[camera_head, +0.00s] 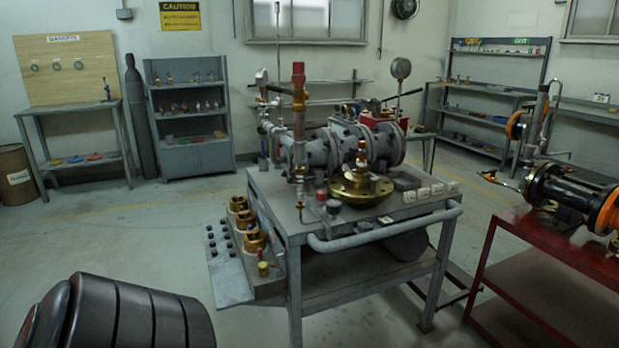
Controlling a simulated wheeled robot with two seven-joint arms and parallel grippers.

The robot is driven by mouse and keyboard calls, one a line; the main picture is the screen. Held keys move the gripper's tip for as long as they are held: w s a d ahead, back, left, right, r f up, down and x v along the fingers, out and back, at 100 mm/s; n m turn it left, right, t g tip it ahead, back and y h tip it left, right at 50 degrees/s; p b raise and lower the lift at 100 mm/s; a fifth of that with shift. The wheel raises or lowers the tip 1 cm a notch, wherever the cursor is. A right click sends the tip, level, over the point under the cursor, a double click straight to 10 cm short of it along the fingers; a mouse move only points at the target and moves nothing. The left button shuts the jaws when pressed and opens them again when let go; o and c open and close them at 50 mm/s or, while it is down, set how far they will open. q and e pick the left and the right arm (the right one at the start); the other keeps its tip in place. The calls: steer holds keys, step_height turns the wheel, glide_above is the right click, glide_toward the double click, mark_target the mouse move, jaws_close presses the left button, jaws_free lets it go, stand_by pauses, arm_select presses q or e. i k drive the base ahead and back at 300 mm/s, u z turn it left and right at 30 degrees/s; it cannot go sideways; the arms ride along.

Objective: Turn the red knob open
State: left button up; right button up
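A grey workbench (370,231) in the middle carries a grey pipe and valve assembly (321,150). A red cylindrical knob (298,72) tops an upright brass-coloured stem on the left side of the assembly. A brass flange with a stem (360,188) sits at the bench's front. A side panel (227,262) on the bench's left holds several brass fittings and dark buttons, with a small reddish-topped fitting (263,269) near its front. I cannot tell from this view whether any valve is open. Neither gripper shows; a dark ribbed part at the lower left seems to be my arm.
A grey rail (385,231) runs along the bench's front edge. A red table (545,265) with black and orange pipework stands at the right. Shelves (190,115) and a gas cylinder (140,120) stand at the back left. The floor left of the bench is clear.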

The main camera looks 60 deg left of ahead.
mark_target(320, 195)
steer(key=u, duration=1.05)
steer(key=i, duration=1.35)
steer(key=u, duration=1.35)
